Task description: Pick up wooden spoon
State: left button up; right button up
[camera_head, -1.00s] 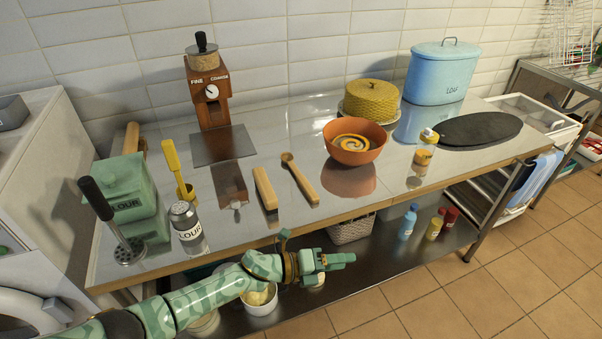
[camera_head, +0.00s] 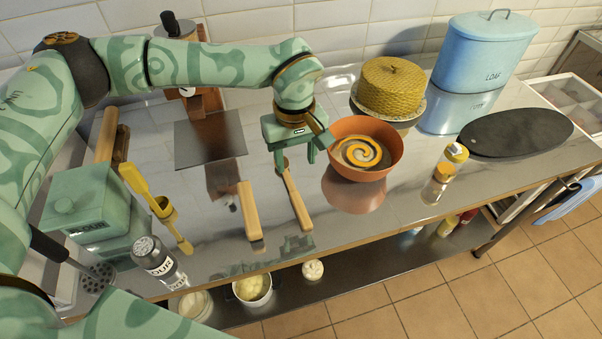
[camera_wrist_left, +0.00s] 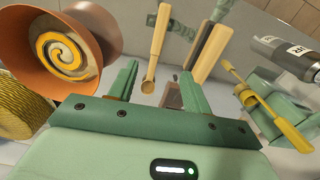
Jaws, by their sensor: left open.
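The wooden spoon (camera_head: 298,208) lies on the metal worktop with its handle toward the front edge. Its bowl end is partly hidden by my left gripper (camera_head: 296,160) in the head view. The whole spoon (camera_wrist_left: 158,45) shows in the left wrist view, its round bowl toward the gripper. My left gripper (camera_wrist_left: 158,70) is open and empty, its fingers above the bowl end, apart from the spoon. My right gripper is in no view.
An orange bowl (camera_head: 385,168) with a swirled filling stands close right of the gripper.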

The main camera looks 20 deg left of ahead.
pick_arm(q)
notch_tip(320, 180, down, 6)
jog(key=b, duration=0.2)
send_over(298, 200)
jog(key=f, duration=0.4)
jog(key=shift+s+a, duration=0.1)
jog(key=shift+s, duration=0.3)
jog(key=shift+f, duration=0.6)
jog(key=f, duration=0.4)
jog(key=shift+w+f+b, duration=0.25)
jog(key=shift+w+b, duration=0.1)
jog(key=shift+b, duration=0.05)
jog(key=shift+c, duration=1.2)
grip_shut()
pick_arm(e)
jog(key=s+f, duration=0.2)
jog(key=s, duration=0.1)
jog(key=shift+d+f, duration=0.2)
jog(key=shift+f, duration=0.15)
